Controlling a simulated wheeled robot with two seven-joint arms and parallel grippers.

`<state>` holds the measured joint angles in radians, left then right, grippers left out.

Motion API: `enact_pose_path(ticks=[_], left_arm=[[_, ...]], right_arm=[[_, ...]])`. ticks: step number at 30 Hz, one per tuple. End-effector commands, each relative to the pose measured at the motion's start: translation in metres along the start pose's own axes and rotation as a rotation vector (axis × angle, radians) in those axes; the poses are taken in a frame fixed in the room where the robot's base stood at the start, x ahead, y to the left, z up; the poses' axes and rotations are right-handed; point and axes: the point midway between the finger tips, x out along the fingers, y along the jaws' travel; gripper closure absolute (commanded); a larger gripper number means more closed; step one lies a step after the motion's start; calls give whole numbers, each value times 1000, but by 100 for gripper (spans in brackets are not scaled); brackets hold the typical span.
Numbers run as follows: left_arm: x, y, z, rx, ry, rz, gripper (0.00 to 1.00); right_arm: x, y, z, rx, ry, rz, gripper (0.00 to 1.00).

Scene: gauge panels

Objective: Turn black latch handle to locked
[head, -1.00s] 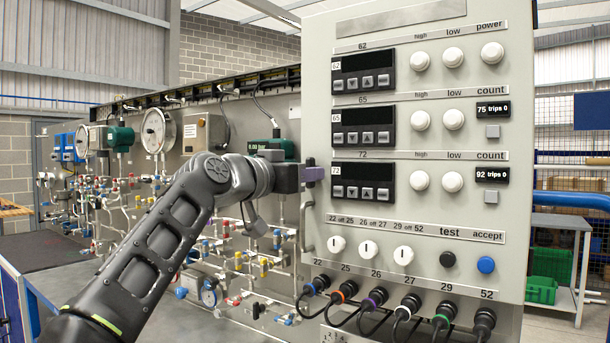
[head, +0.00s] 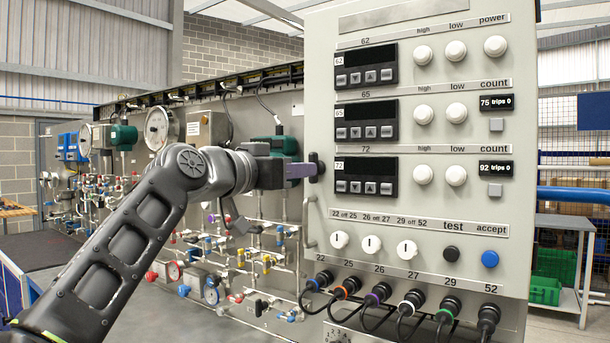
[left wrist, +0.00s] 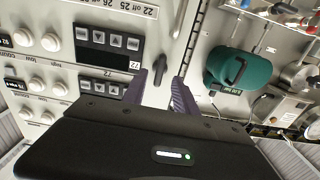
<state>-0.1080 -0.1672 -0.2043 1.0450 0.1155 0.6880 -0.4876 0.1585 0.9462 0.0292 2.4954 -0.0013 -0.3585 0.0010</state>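The black latch handle (head: 314,162) sits on the left edge of the grey gauge panel and looks roughly upright. My left gripper (head: 304,170), with purple fingers, is at the handle from the left. In the left wrist view the two fingers of my left gripper (left wrist: 160,78) are apart. The black latch handle (left wrist: 159,66) shows in the gap by the fingertips, with space seen on each side. I cannot tell how far it reaches between the fingers. Part of the handle is hidden by the finger in the head view. My right gripper is not in view.
The grey panel (head: 350,215) carries displays, white knobs and cables along its bottom. A pull handle (head: 308,222) stands out just below the latch. A green device (left wrist: 238,70) and pipework with gauges lie behind, to the left of the panel in the head view.

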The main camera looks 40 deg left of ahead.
Motion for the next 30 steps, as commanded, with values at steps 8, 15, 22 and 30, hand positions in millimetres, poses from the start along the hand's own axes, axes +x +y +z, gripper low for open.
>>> enact_pose_path(ticks=[8, 15, 22, 30], left_arm=[[-32, 0, 1, 1, -1, 0, 65], [-33, 0, 1, 1, -2, 0, 65], [-32, 0, 1, 1, -2, 0, 65], [-32, 0, -17, 1, -1, 0, 65]], right_arm=[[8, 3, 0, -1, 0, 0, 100], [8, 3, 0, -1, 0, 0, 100], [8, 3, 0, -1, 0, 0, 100], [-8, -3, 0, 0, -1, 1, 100]])
